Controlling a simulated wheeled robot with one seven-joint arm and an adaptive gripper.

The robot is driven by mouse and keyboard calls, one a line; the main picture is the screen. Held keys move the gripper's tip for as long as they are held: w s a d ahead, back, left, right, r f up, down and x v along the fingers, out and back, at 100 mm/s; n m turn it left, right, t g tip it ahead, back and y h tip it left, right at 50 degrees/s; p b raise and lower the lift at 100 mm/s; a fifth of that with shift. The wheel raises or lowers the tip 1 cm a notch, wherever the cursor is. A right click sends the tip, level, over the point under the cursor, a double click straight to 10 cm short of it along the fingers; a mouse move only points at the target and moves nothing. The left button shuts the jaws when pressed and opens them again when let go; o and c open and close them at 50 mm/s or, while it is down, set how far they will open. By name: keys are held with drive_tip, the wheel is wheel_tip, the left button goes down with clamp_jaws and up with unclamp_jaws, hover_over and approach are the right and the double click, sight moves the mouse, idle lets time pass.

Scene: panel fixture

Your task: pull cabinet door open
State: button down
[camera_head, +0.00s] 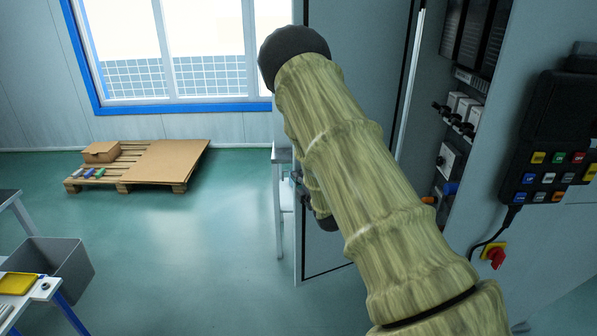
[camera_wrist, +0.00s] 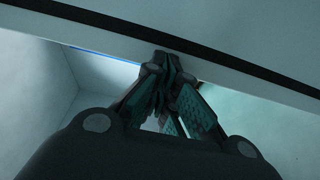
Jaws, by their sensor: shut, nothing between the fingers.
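The grey cabinet door (camera_head: 358,48) stands swung open in the head view, its inner face and dark seal showing. The cabinet interior (camera_head: 460,110), with switches and breakers, is exposed to its right. My arm covers much of the door's middle. My gripper shows in the wrist view (camera_wrist: 168,68), its fingertips together with nothing between them. They lie at the pale edge of the door (camera_wrist: 225,75), below its black seal strip; I cannot tell whether they touch it. In the head view the gripper is mostly hidden behind my arm. The door handle is not visible.
A black button panel (camera_head: 550,135) and a red-yellow switch (camera_head: 494,255) are on the cabinet at right. A narrow table (camera_head: 281,155) stands left of the door. A pallet (camera_head: 150,165) and grey bin (camera_head: 58,268) are farther left. Green floor between is clear.

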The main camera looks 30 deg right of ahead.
drive_tip(key=shift+w+d, duration=0.1)
drive_tip(key=shift+w, duration=0.45)
drive_tip(key=shift+w, duration=0.1)
